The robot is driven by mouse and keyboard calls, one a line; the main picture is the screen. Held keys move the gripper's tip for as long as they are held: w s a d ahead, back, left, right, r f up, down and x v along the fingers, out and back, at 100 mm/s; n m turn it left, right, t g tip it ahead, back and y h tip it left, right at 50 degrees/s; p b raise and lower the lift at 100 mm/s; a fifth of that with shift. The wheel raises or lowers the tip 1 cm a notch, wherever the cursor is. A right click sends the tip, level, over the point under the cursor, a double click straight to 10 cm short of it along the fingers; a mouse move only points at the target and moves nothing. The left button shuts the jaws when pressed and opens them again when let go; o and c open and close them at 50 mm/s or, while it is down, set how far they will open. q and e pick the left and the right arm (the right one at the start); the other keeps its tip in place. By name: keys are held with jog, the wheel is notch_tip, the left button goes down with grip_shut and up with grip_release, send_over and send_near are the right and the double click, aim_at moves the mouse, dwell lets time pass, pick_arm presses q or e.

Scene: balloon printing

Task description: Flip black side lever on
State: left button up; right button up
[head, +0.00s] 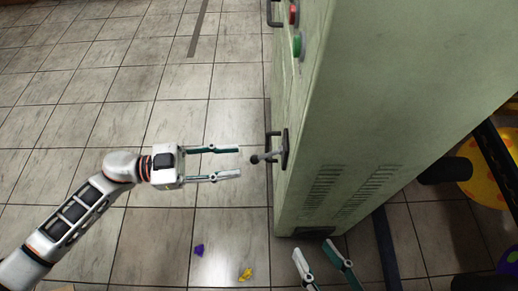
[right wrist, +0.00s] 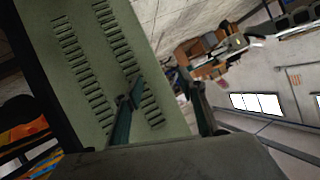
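The black side lever (head: 264,158) sticks out from a dark bracket on the narrow side of a tall pale green cabinet (head: 345,120). Its round knob points left, toward my left gripper. My left gripper (head: 240,161) is open and level, with its two fingertips just left of the knob and the knob roughly in line with the gap. I cannot tell whether they touch. My right gripper (head: 314,250) is open and empty, low in front of the cabinet's base. In the right wrist view its fingers (right wrist: 160,85) are spread beside the cabinet's vent slots (right wrist: 105,60).
A red button (head: 293,14) and a green button (head: 298,44) sit higher on the cabinet. Small purple (head: 199,250) and yellow (head: 245,274) scraps lie on the tiled floor. A yellow spotted balloon (head: 490,180) is at the right. The floor left of the cabinet is mostly clear.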

aim_at(256, 158)
pick_arm(q)
jog(key=d, duration=0.4)
jog(key=d+b, duration=0.1)
jog(key=d, duration=0.1)
jog(key=shift+w+d, duration=0.35)
jog(key=shift+d, duration=0.05)
jog(key=shift+w+d+r, duration=0.1)
jog(key=shift+d, duration=0.3)
pick_arm(e)
jog(key=shift+s+a+f+m, duration=0.15)
jog(key=shift+s+a+m, duration=0.1)
jog(key=shift+a+m, duration=0.5)
pick_arm(q)
grip_shut()
